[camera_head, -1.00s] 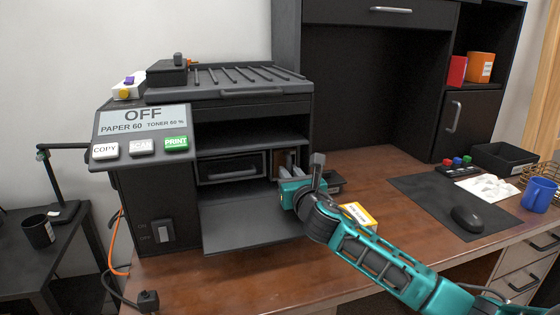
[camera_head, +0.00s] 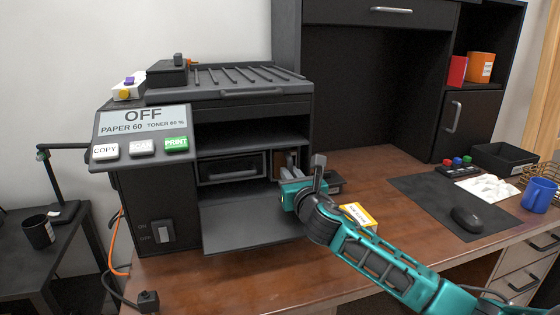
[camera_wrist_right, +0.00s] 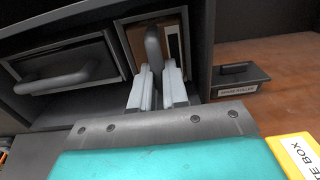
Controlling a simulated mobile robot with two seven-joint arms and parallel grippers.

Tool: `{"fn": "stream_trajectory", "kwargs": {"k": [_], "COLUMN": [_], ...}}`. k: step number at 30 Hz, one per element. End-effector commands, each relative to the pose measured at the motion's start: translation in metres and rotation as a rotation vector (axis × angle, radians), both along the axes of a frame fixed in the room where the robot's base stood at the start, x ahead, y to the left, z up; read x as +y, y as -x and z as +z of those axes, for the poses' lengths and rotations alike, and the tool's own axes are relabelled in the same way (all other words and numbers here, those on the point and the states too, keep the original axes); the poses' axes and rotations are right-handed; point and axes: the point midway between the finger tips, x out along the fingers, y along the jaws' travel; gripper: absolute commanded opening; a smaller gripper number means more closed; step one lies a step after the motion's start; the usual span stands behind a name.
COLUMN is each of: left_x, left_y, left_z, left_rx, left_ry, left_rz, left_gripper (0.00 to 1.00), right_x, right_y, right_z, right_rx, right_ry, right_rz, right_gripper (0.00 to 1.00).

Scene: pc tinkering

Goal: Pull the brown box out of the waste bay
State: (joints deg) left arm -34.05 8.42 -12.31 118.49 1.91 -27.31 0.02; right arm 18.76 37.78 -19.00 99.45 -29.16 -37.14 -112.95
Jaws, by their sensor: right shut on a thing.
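The brown box (camera_head: 279,159) sits in the narrow bay at the right of the printer's open lower compartment. In the right wrist view its brown front (camera_wrist_right: 133,35) shows behind a grey upright handle (camera_wrist_right: 153,48). My right gripper (camera_head: 287,173) reaches in from the right, in front of the bay. In the right wrist view its two grey fingers (camera_wrist_right: 157,75) are shut on the handle, one on each side. The fingers hide the handle's lower end, and most of the box is hidden inside the bay. My left gripper is not in view.
A drawer with a bar handle (camera_wrist_right: 60,80) is left of the bay. The printer's flap (camera_head: 250,222) hangs open below. A yellow box (camera_head: 358,215) lies on the desk by my right arm. A dark labelled part (camera_wrist_right: 240,75) lies right of the bay.

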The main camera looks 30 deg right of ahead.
Motion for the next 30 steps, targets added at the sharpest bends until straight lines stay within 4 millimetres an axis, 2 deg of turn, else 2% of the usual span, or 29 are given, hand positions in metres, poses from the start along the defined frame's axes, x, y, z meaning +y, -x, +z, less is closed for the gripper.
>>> {"fn": "stream_trajectory", "kwargs": {"k": [30], "left_x": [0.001], "left_y": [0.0], "left_z": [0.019], "left_rx": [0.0], "left_ry": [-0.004], "left_rz": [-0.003], "left_gripper": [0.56], "right_x": [0.012], "right_y": [0.051], "right_z": [0.0], "right_rx": [0.003], "right_ry": [0.0], "right_rz": [0.001], "right_gripper": [0.0]}}
